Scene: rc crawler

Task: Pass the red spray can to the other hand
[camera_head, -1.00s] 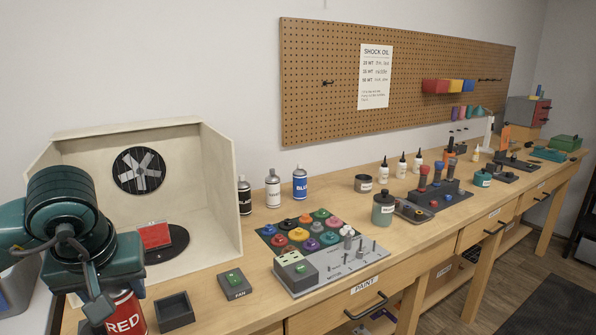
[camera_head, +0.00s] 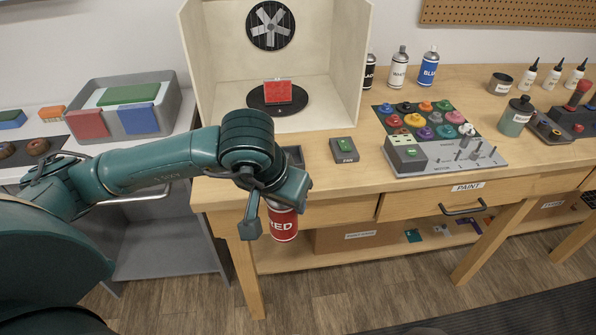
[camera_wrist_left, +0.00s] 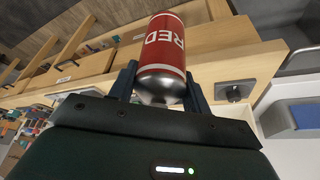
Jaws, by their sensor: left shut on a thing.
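The red spray can (camera_head: 284,224) with white "RED" lettering hangs below my left gripper (camera_head: 268,210), in front of the workbench's front edge in the head view. The left gripper is shut on it. In the left wrist view the can (camera_wrist_left: 163,45) sits between the two fingers of the gripper (camera_wrist_left: 160,85), its silver rounded end toward the camera. The gripper and wrist hide the can's upper part in the head view. My right gripper is in neither view.
The workbench (camera_head: 350,200) carries a spray booth (camera_head: 215,60), a fan switch box (camera_head: 344,150), a tray of colored parts and other cans (camera_head: 398,70). A grey side table with a bin (camera_head: 165,120) stands left. Open floor (camera_head: 350,290) lies in front.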

